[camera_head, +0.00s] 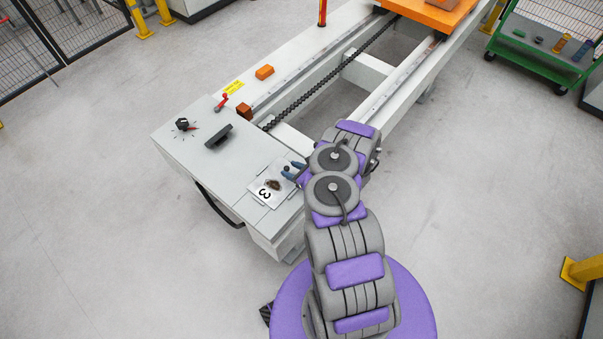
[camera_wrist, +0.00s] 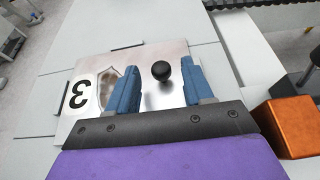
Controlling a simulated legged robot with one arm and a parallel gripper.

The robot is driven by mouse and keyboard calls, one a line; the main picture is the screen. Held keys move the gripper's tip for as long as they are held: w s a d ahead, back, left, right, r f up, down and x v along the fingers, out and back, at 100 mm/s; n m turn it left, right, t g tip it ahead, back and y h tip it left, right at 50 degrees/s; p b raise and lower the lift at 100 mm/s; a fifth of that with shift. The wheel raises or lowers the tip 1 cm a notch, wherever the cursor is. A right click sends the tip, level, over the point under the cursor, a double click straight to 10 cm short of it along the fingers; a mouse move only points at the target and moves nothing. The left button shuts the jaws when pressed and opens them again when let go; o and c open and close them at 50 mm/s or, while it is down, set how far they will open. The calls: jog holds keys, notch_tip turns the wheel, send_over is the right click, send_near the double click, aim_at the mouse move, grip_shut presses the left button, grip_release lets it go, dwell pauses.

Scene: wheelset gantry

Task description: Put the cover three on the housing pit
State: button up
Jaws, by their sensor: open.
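Cover three (camera_head: 268,188) is a flat metal plate with a white "3" label, a brown patch and a dark round knob. It lies on the grey top of the gantry's near end. In the wrist view, the plate (camera_wrist: 140,70) fills the middle, with its black knob (camera_wrist: 161,71) between my two blue fingers. My gripper (camera_head: 292,171) is open, with a gap between each finger and the knob. It also shows in the wrist view (camera_wrist: 160,85). I cannot make out the housing pit for certain; the plate and my gripper may hide part of the top.
A dark handle-like block (camera_head: 218,136), a black knob (camera_head: 183,125) and a red lever (camera_head: 222,103) stand on the gantry top. An orange block (camera_head: 265,72) lies further along. A green cart (camera_head: 540,55) stands at the upper right. The floor left of the gantry is clear.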

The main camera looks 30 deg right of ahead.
jog(key=p+v, duration=0.3)
jog(key=v, duration=0.8)
jog(key=w+a+r+n+g+y, duration=0.1)
jog(key=w+a+r+n+y, duration=0.25)
jog(key=a+r, duration=0.45)
jog(key=w+a+r+n+g+y, duration=0.2)
jog(key=a+r+n+y, duration=0.15)
jog(key=a+r, duration=0.45)
jog(key=w+a+r+n+g+y, duration=0.1)
jog(key=w+a+r+n+y, duration=0.3)
jog(key=r, duration=0.6)
jog(key=s+a+r+n+g, duration=0.55)
jog(key=a+r, duration=0.25)
jog(key=r, duration=0.2)
jog(key=s+a+r+n+g+h, duration=0.35)
jog(key=s+n, duration=0.25)
jog(key=s, duration=0.3)
jog(key=s+a+r+n+g+h, duration=0.25)
jog(key=s+r+n+g, duration=0.2)
jog(key=s, duration=0.45)
jog(key=s+d+r+n+t+h, duration=0.3)
jog(key=s+d+n+h, duration=0.2)
jog(key=s+d+h, duration=0.4)
jog(key=s+d, duration=0.5)
jog(key=s, duration=0.1)
jog(key=shift+s+h, duration=0.3)
jog(key=shift+s, duration=0.05)
